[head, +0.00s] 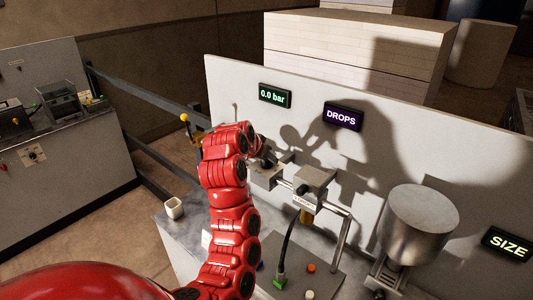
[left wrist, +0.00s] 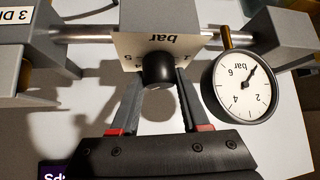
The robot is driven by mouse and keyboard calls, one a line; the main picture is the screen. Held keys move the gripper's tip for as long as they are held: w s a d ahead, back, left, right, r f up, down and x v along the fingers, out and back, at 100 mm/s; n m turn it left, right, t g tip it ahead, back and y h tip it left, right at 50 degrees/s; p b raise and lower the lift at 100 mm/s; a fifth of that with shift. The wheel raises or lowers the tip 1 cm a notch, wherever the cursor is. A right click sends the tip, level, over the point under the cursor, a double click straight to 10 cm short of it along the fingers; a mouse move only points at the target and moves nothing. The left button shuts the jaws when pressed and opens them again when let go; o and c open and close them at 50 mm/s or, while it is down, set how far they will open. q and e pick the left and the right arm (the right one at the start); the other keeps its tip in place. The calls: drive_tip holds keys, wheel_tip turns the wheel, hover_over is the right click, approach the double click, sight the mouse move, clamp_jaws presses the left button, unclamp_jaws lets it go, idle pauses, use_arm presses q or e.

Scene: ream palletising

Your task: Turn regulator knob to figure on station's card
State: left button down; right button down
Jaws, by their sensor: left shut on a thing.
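The black regulator knob (left wrist: 158,68) sits between the two fingers of my left gripper (left wrist: 159,82), which is shut on it. Behind the knob is a pale scale plate (left wrist: 126,46) marked "bar", upside down in the left wrist view. A round gauge (left wrist: 240,86) is to its right; its needle points up and right, away from the 2, 4 and 6. In the head view my red left arm reaches the regulator (head: 265,176), and the gripper is largely hidden there. A green display (head: 274,96) reads 0.0 bar.
A grey valve box (head: 314,184) and pipe are right of the regulator. A metal hopper (head: 420,222) stands further right. Signs read DROPS (head: 343,117) and SIZE (head: 508,245). Coloured buttons (head: 311,268) are in front.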

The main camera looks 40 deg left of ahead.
use_arm(q)
drive_tip(key=shift+f+m+h, duration=0.1)
drive_tip(key=shift+m+h, duration=0.6)
drive_tip(key=shift+m, duration=0.3)
drive_tip(key=shift+c, duration=1.9)
unclamp_jaws()
